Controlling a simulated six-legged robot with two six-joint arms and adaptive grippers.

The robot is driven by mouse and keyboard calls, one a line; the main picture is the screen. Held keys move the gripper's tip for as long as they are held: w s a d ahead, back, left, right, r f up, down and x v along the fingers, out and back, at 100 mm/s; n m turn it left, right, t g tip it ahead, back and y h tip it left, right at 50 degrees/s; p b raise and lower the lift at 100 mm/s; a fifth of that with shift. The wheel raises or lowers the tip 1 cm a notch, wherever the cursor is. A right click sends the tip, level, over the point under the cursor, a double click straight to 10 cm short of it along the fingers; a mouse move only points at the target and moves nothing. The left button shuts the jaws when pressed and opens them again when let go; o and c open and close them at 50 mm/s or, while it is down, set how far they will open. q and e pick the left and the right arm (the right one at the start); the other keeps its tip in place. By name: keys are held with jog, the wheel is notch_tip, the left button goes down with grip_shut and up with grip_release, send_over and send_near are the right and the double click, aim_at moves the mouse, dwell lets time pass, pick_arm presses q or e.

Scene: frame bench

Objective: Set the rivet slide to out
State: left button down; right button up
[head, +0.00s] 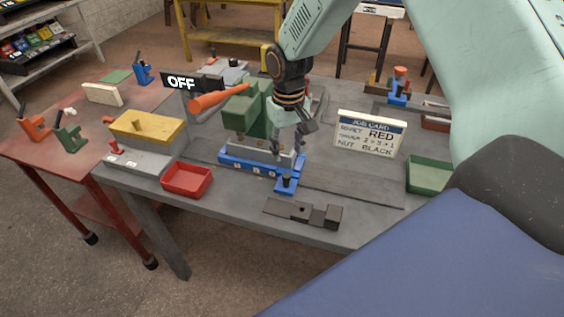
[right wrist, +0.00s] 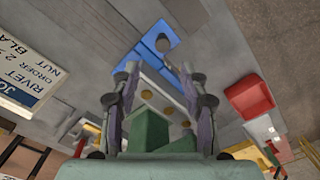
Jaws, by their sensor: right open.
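A green press (head: 247,112) with an orange handle (head: 222,97) stands on the bench over a blue base (head: 235,164) with a grey block. A blue piece with a round dark knob (head: 286,182) sticks out from the front of the base; it looks like the rivet slide, though I see no label naming it. The right wrist view also shows its knob (right wrist: 164,44), beyond the fingertips. My right gripper (head: 291,143) hangs over the right end of the base, open and empty; its fingers (right wrist: 159,75) are apart in the wrist view. My left gripper is not in view.
A red tray (head: 187,180) lies left of the base, and a dark bar with blocks (head: 302,212) lies in front. A job card (head: 369,136) stands to the right, near a green tray (head: 429,176). An OFF sign (head: 181,83) stands behind. Bench between base and card is clear.

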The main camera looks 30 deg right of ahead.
aim_at(286, 174)
jog(key=shift+a+f, duration=0.25)
jog(key=shift+f, duration=0.2)
jog(key=f, duration=0.5)
jog(key=shift+s+d+f, duration=0.15)
jog(key=shift+s+f, duration=0.1)
jog(key=shift+f, duration=0.15)
jog(key=shift+w+f, duration=0.1)
jog(key=shift+f, duration=0.35)
jog(key=shift+a+r, duration=0.15)
jog(key=shift+a, duration=0.15)
jog(key=shift+d, duration=0.25)
jog(key=c, duration=0.5)
jog(key=shift+a, duration=0.1)
grip_shut()
